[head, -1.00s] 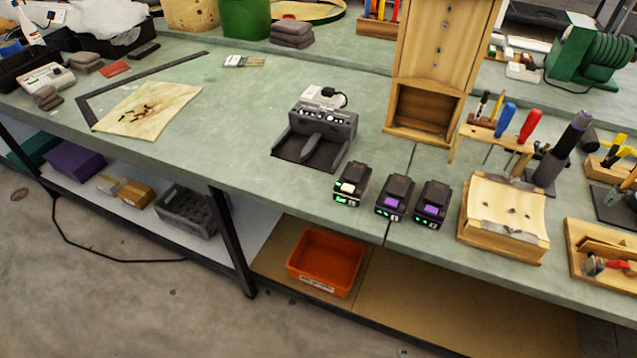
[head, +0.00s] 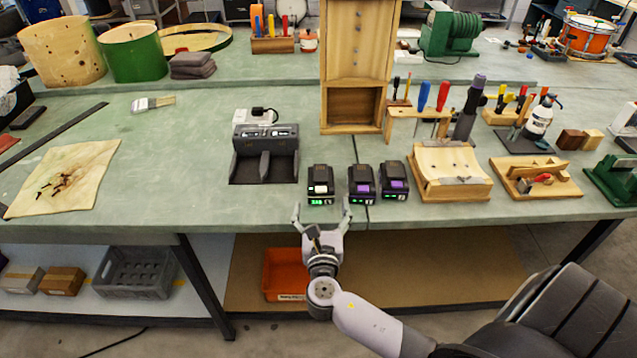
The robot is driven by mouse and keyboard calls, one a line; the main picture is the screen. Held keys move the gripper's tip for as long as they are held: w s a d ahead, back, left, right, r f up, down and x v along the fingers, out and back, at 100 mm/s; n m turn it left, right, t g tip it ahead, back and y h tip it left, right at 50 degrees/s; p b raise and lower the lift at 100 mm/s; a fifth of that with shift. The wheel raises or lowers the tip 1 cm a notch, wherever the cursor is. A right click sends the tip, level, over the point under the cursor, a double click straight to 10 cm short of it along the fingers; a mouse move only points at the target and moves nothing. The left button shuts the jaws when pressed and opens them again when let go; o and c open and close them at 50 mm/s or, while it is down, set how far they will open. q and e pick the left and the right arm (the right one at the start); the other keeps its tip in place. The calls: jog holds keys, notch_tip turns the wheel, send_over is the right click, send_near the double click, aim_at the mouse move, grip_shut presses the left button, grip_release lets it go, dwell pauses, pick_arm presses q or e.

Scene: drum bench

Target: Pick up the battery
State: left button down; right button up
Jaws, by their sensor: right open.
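Three black batteries stand in a row near the front edge of the green bench. The left battery (head: 320,185) has a pale tab and a green light. The middle battery (head: 361,184) and the right battery (head: 394,181) have purple tabs. My right gripper (head: 321,212) is open and empty, with its fingers spread just in front of the left battery at the bench's front edge. I cannot tell whether the fingers touch anything. A black two-bay charger (head: 264,155) sits behind and left of the batteries, and its bays look empty. My left gripper is not in view.
A wooden cabinet (head: 354,60) stands behind the batteries. A wooden block (head: 449,172) and a screwdriver rack (head: 419,112) stand to their right. An orange bin (head: 283,275) is on the lower shelf.

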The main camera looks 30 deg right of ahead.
aim_at(320, 192)
jog(key=x, duration=0.5)
jog(key=shift+a, duration=0.15)
jog(key=shift+w+d, duration=0.3)
jog(key=shift+w, duration=0.2)
jog(key=p+x, duration=0.1)
jog(key=x, duration=0.3)
jog(key=shift+d, duration=0.25)
jog(key=shift+w+d+f, duration=0.1)
jog(key=shift+w+d, duration=0.15)
jog(key=shift+w, duration=0.2)
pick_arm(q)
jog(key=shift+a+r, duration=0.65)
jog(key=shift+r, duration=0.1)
pick_arm(e)
jog(key=shift+s, duration=0.1)
jog(key=shift+c, duration=0.4)
jog(key=c, duration=1.1)
jog(key=shift+c, duration=0.5)
